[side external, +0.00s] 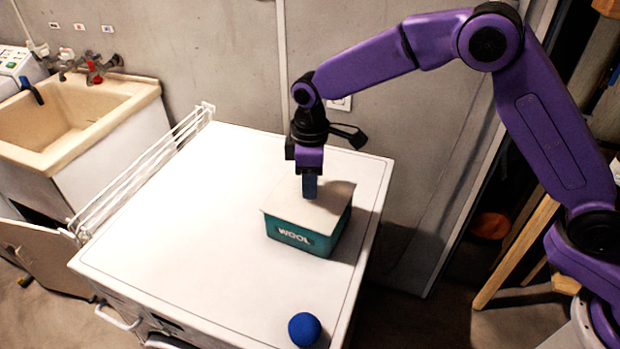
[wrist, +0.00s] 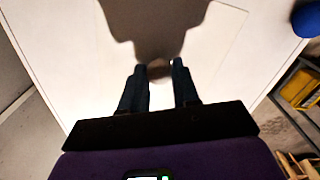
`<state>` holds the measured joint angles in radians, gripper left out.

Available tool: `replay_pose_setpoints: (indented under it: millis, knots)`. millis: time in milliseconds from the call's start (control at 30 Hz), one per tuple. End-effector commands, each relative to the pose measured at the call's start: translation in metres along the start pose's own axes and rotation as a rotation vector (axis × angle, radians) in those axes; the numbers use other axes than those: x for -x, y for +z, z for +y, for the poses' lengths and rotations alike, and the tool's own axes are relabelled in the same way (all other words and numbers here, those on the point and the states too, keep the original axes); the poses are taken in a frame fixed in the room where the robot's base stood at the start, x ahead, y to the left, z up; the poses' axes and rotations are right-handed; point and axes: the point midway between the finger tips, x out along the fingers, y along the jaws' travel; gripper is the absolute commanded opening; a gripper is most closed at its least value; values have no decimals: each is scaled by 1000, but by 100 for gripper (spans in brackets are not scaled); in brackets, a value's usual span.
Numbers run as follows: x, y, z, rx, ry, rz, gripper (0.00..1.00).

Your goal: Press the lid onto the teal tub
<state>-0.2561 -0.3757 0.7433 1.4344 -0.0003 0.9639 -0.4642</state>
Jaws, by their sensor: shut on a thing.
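The teal tub (side external: 303,238), marked WOOL, stands upright on the white worktop. A pale flat lid (side external: 333,199) lies across its top, with its left corner sticking out slightly past the tub wall. I cannot tell whether the lid is fully seated. My gripper (side external: 311,193) points straight down over the middle of the lid, its fingers reaching the lid's surface. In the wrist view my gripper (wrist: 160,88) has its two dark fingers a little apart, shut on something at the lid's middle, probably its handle. The fingers and shadow mostly hide that part.
A blue ball (side external: 304,329) lies near the front edge of the white worktop (side external: 190,220). A white wire rack (side external: 145,170) runs along the left edge, beside a utility sink (side external: 75,120). The worktop left of the tub is clear.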

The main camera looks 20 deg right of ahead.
Motion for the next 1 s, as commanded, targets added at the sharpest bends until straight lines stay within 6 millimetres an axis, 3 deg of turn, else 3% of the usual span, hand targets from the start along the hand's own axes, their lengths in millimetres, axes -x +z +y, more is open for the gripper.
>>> replay_pose_setpoints:
  millis: [267, 300, 367, 567, 667, 1000]
  knots:
    - [0, 0, 0, 0, 0, 0, 0]
    - [0, 0, 0, 0, 0, 0, 43]
    - [0, 0, 0, 0, 0, 1, 60]
    - [0, 0, 0, 0, 0, 1, 60]
    - [0, 0, 0, 0, 0, 0, 86]
    - [2, 0, 0, 0, 0, 1, 86]
